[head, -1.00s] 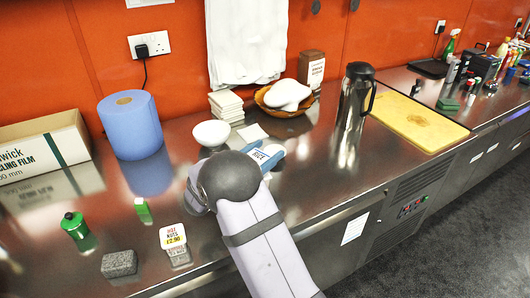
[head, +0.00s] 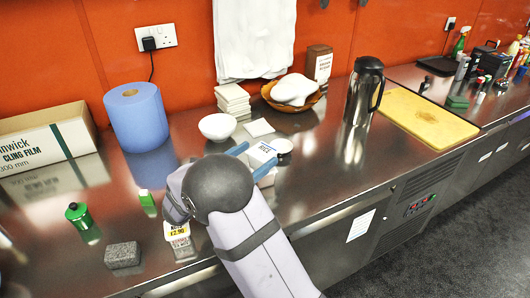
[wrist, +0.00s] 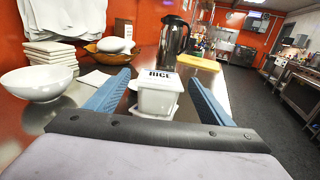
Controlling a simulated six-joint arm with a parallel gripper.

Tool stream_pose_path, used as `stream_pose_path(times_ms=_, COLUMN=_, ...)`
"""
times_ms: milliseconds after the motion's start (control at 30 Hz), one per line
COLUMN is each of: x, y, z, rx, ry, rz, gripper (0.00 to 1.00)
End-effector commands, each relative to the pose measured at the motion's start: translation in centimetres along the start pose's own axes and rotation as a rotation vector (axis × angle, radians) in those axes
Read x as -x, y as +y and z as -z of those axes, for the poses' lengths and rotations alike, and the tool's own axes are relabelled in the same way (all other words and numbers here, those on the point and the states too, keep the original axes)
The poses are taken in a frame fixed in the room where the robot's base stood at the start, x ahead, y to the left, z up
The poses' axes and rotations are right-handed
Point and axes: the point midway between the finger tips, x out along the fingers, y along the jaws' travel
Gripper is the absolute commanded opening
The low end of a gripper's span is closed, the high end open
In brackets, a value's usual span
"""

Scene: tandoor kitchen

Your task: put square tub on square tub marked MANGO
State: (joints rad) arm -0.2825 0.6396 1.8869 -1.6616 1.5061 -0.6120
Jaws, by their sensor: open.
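A white square tub with a lid lettered RICE (head: 261,154) stands on the steel counter, just ahead of my gripper. It also shows in the wrist view (wrist: 156,100), upright, with a wider pale shape under it; I cannot tell whether that is a second tub or a reflection. My gripper (head: 262,151) is open, its blue fingers on either side of the tub with gaps visible in the wrist view (wrist: 160,77). No MANGO lettering is readable. A small square tub with a yellow price label (head: 177,231) stands nearer the front edge, partly covered by my arm.
A white bowl (head: 217,127), stacked white dishes (head: 233,98) and a wooden bowl (head: 292,103) stand behind. A round white item (head: 283,146) sits close right of the RICE tub. A steel flask (head: 363,92) and yellow board (head: 425,117) are right. Clear counter lies front right.

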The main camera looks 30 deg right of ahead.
Motion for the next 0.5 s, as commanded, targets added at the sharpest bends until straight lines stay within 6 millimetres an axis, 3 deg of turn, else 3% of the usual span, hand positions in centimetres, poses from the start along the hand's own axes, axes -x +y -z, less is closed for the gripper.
stream_pose_path(times_ms=200, x=3.3, y=0.1, z=0.1, rx=-0.001, ry=-0.001, rz=-0.002, gripper=0.75)
stream_pose_path(times_ms=500, x=4.7, y=0.0, z=0.0, rx=0.001, ry=0.000, rz=0.001, gripper=0.75)
